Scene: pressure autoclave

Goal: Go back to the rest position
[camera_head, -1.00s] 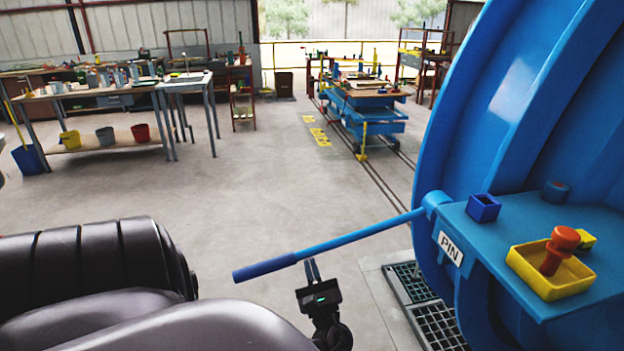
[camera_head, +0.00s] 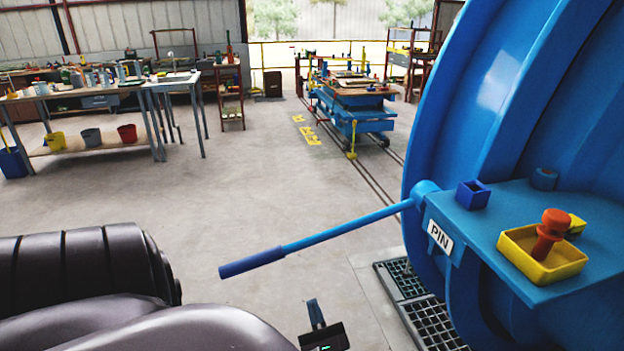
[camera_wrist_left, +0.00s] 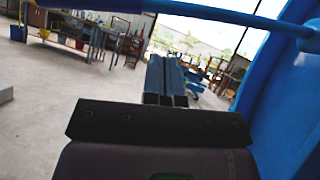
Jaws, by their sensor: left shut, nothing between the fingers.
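My left gripper (camera_head: 316,314) is at the bottom of the head view, below the blue lever and apart from it. In the left wrist view its fingers (camera_wrist_left: 166,78) are together with nothing between them. The blue lever (camera_head: 335,229) with its dark blue grip slants down and left from the big blue autoclave (camera_head: 480,120). In the left wrist view the lever (camera_wrist_left: 215,14) crosses the top of the picture, above the fingers. My right gripper is not in view.
A blue shelf marked PIN holds a yellow tray (camera_head: 540,272) with a red-orange pin (camera_head: 550,233), and a small blue box (camera_head: 473,195). A black floor grate (camera_head: 418,312) lies below. A workbench (camera_head: 100,153) and a blue cart (camera_head: 352,110) stand farther back. The middle floor is clear.

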